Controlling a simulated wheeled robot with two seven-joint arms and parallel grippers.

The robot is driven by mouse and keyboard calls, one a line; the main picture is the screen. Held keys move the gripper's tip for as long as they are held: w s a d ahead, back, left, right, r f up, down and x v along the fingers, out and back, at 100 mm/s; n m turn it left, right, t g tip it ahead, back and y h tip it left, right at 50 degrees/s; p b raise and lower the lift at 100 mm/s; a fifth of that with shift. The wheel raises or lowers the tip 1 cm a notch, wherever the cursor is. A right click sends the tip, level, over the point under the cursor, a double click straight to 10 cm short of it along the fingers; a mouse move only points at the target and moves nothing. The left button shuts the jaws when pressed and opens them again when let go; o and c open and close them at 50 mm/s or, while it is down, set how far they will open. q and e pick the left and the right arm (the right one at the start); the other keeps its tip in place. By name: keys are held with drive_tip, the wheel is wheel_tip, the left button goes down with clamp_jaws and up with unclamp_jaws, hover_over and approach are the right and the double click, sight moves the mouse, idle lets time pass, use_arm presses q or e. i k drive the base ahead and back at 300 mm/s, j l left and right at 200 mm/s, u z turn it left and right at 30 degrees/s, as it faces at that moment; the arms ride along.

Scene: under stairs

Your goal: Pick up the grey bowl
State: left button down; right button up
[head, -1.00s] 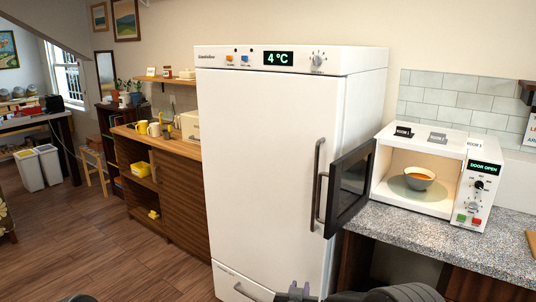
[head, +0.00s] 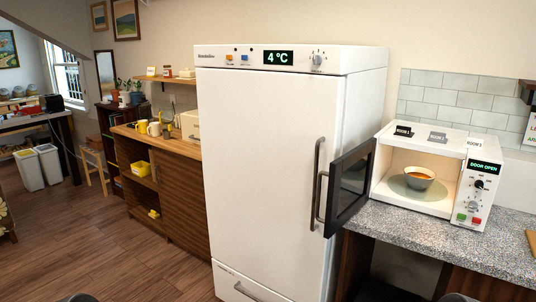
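The grey bowl (head: 419,177) sits upright inside the open microwave (head: 400,205), on its round turntable (head: 402,189). It holds an orange soup-like content. The microwave door (head: 349,188) is swung open to the left, and its display reads "DOOR OPEN". Neither of my grippers shows in the head view. Only small dark pieces show at the bottom edge, too little to tell what they are.
A tall white fridge (head: 262,165) stands left of the microwave, and the open door reaches in front of its right side. The speckled counter (head: 460,238) is clear in front of the microwave. A wooden cabinet (head: 185,197) with mugs stands further left.

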sight(417, 176)
drive_tip(key=i+l+z, duration=0.15)
drive_tip(key=i+j+z, duration=0.2)
drive_tip(key=i+z, duration=0.2)
drive_tip(key=i+j+z, duration=0.35)
drive_tip(key=i, duration=0.2)
drive_tip(key=i+j+z, duration=0.4)
drive_tip(key=j+z, duration=0.15)
drive_tip(key=j, duration=0.25)
drive_tip(key=k+j+z, duration=0.1)
drive_tip(key=j, duration=0.3)
drive_tip(key=k+j+z, duration=0.15)
drive_tip(key=j, duration=0.25)
drive_tip(key=i, duration=0.05)
